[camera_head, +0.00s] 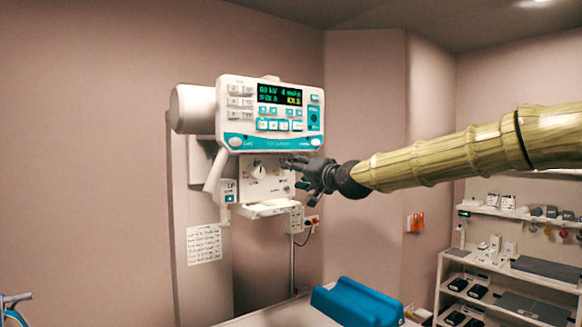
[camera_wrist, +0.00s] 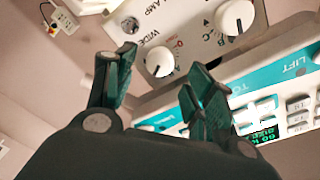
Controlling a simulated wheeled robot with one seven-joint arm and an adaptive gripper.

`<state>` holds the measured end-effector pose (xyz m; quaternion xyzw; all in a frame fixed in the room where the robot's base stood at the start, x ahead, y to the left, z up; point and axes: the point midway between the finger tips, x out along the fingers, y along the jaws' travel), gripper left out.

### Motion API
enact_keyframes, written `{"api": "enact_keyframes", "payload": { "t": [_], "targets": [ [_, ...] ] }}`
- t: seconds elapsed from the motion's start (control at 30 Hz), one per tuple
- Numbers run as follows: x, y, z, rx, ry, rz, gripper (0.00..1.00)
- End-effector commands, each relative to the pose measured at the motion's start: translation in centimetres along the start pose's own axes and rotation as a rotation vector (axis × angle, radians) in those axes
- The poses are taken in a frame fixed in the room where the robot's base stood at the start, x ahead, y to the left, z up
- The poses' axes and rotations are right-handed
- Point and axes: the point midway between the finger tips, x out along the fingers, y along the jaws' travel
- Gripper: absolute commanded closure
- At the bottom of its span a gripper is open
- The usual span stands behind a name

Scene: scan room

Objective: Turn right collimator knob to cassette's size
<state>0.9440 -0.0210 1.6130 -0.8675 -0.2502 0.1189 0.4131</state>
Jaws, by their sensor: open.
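The white collimator face (camera_head: 247,187) sits under the control console, with a pale knob (camera_head: 258,172) left of my gripper (camera_head: 294,174). My gripper is open and in front of the face's right side, hiding part of it. The wrist view looks at the face turned over. There, one white knob with a pointer line (camera_wrist: 159,61), beside the lettering "WIDE", shows beyond and between my open fingertips (camera_wrist: 158,72). I cannot tell whether they touch it. The other white knob (camera_wrist: 237,17) is farther right. The cassette is not clearly seen.
The console (camera_head: 270,113) with a lit display is just above the collimator face. A silver button (camera_wrist: 130,25) near "LAMP" is close to the fingers. A ledge (camera_head: 265,209) juts out below. A blue padded block (camera_head: 350,300) lies lower, and shelves (camera_head: 510,265) stand at right.

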Motion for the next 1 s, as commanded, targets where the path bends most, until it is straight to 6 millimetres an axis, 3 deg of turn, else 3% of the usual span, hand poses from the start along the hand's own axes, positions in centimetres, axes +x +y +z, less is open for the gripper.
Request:
{"api": "enact_keyframes", "payload": {
  "t": [0.3, 0.73, 1.0],
  "targets": [
    [3.4, 0.0, -0.1, 0.0, -0.001, 0.002, 0.46],
    [4.0, 0.1, 0.0, 0.0, 0.0, 0.0, 0.46],
    [4.0, 0.1, 0.0, 0.0, 0.0, 0.001, 0.93]
  ]
}}
